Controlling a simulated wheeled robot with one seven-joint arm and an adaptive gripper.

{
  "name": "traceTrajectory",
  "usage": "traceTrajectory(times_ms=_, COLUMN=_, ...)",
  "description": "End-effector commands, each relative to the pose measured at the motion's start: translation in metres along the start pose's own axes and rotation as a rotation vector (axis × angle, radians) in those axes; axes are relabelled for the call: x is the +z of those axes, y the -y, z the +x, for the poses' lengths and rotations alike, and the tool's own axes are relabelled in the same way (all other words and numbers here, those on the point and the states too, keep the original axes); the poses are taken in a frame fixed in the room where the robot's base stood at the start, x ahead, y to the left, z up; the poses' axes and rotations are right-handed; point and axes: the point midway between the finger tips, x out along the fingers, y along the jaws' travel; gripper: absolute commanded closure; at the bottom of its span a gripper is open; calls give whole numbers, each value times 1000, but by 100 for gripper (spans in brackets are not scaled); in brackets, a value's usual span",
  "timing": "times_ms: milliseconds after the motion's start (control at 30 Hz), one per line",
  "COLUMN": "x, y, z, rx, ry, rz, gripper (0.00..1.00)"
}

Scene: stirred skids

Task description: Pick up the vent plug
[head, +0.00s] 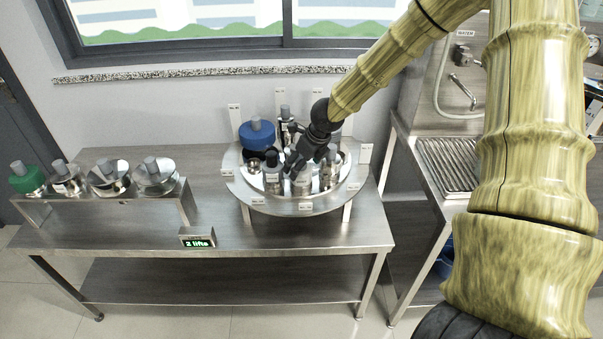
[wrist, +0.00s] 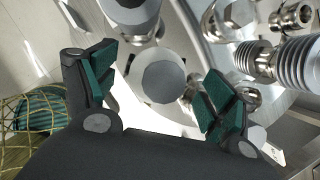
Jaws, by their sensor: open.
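My gripper (head: 301,160) is over the round metal stand on the table. In the wrist view my gripper (wrist: 160,86) is open, its two green-padded fingers well apart. A metal fitting with a grey faceted top (wrist: 163,82) shows between the fingers, with no visible contact. I cannot tell for sure which fitting is the vent plug; none carries a readable name. Several grey-topped metal fittings stand on the round stand (head: 272,208), and my gripper hides part of them.
A blue-capped piece (head: 257,136) stands at the stand's back left. Ribbed metal fittings (wrist: 295,60) crowd the right in the wrist view. A metal rack (head: 120,204) at left holds several fittings. A sign (head: 198,237) reads "2 lifts". The table between rack and stand is clear.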

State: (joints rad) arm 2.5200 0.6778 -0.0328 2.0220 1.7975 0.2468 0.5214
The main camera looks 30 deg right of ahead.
Motion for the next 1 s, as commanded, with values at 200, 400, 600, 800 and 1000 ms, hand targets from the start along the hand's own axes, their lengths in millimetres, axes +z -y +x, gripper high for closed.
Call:
traceTrajectory(times_ms=200, x=0, y=0, z=12, rx=0, ry=0, rz=0, gripper=16)
traceTrajectory(times_ms=400, x=0, y=0, z=14, rx=1, ry=0, rz=0, gripper=16)
traceTrajectory(times_ms=600, x=0, y=0, z=14, rx=1, ry=0, rz=0, gripper=38)
traceTrajectory(times_ms=800, x=0, y=0, z=14, rx=0, ry=0, rz=0, gripper=69)
traceTrajectory(times_ms=1000, x=0, y=0, z=13, rx=0, ry=0, rz=0, gripper=69)
